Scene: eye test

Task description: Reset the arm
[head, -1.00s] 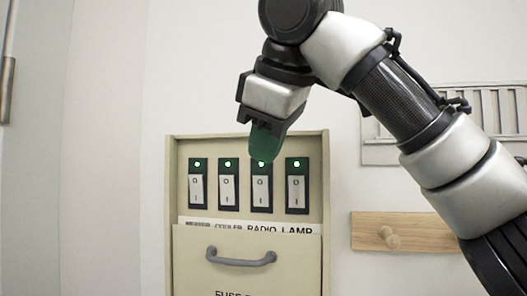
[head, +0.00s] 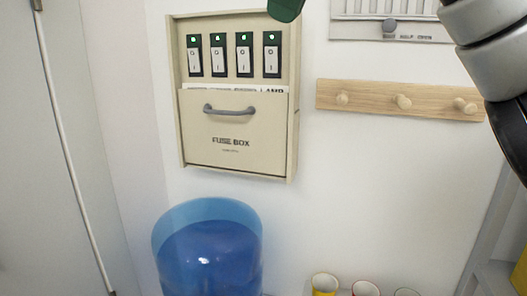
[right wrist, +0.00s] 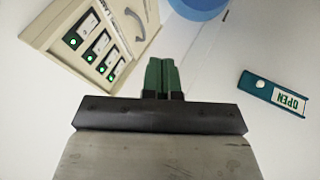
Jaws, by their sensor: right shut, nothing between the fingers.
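The fuse box (head: 235,130) is beige and hangs on the wall at upper left in the head view. Its row of several rocker switches (head: 228,55) shows green lights lit. Its lower cover has a grey handle (head: 230,112). The box also shows tilted at upper left in the right wrist view (right wrist: 62,30). Only the green fingertips of my right gripper (head: 285,8) show at the head view's top edge, by the box's upper right. In the right wrist view its fingers (right wrist: 162,76) are together and empty, apart from the switches. My left gripper is out of view.
A blue water bottle (head: 208,255) stands below the box. A wooden peg rail (head: 372,98) and a grey slatted panel (head: 385,28) are on the wall at right. Several cups (head: 325,284) stand at the bottom. A teal OPEN tag (right wrist: 262,88) shows at right in the wrist view.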

